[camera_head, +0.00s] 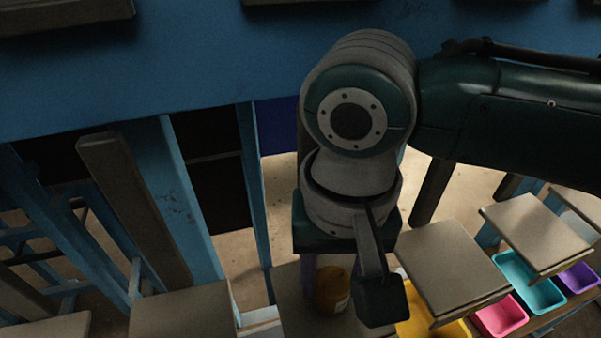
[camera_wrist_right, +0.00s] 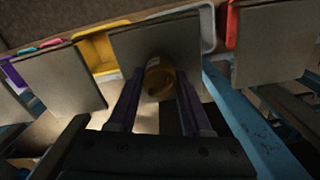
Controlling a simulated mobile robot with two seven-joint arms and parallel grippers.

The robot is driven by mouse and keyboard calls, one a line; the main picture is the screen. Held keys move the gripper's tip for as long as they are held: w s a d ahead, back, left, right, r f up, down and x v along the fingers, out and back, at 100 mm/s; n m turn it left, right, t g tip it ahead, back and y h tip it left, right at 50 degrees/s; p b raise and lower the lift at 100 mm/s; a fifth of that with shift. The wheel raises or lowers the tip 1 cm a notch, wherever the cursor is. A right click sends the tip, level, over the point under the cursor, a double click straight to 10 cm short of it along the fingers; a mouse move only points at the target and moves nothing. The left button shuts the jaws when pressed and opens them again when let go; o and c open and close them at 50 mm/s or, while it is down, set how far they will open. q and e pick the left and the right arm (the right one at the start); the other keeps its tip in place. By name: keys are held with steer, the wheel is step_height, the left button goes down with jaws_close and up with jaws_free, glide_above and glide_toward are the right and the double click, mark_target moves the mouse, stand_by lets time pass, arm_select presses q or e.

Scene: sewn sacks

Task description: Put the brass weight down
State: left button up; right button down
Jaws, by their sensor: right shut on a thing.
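The brass weight (camera_head: 333,289) is a small yellow-brown cylinder at the lower middle of the head view. It also shows in the right wrist view (camera_wrist_right: 160,77), between the tips of two purple fingers. My right gripper (camera_wrist_right: 160,88) is shut on it. In the head view my right gripper (camera_head: 331,283) points down and its wrist hides part of the fingers. A flat grey-brown board (camera_head: 295,313) lies below or behind the weight. I cannot tell whether the weight touches it. My left gripper is not in view.
More grey-brown boards (camera_head: 452,265) lie to the right, one partly over a yellow tray (camera_head: 420,328). Pink (camera_head: 499,318), turquoise (camera_head: 530,283) and purple (camera_head: 578,278) trays stand beyond. Blue posts (camera_head: 190,210) and a blue beam (camera_head: 200,60) stand at the left and back.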

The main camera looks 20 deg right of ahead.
steer(key=shift+w, duration=0.1)
steer(key=shift+f, duration=0.15)
steer(key=shift+c, duration=1.7)
jaws_free()
